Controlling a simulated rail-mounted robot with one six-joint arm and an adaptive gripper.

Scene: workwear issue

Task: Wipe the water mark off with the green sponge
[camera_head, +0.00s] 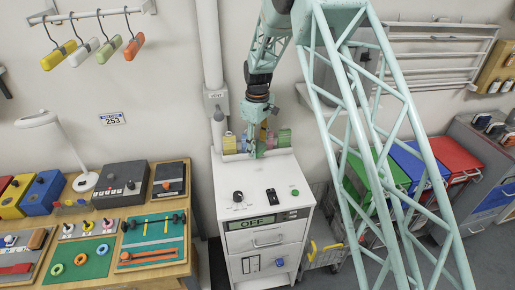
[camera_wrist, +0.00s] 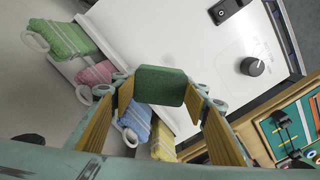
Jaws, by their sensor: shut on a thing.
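The green sponge (camera_wrist: 162,85) is a dark green block between the yellow-padded fingers of my gripper (camera_wrist: 160,95) in the wrist view. My gripper is shut on it. In the head view my gripper (camera_head: 258,146) points down over the back edge of the white cabinet (camera_head: 255,178). The sponge is hard to tell from the fingers there. In the wrist view the white cabinet top (camera_wrist: 185,50) lies behind the sponge; I cannot tell whether they touch. I cannot make out a water mark on the top.
A black knob (camera_head: 238,196), a dark switch (camera_head: 273,196) and a green button (camera_head: 294,190) stand on the cabinet top. Rolled green (camera_wrist: 68,40), pink (camera_wrist: 97,73), blue (camera_wrist: 135,122) and yellow (camera_wrist: 162,142) cloths line its back edge. A tool bench (camera_head: 150,210) stands left.

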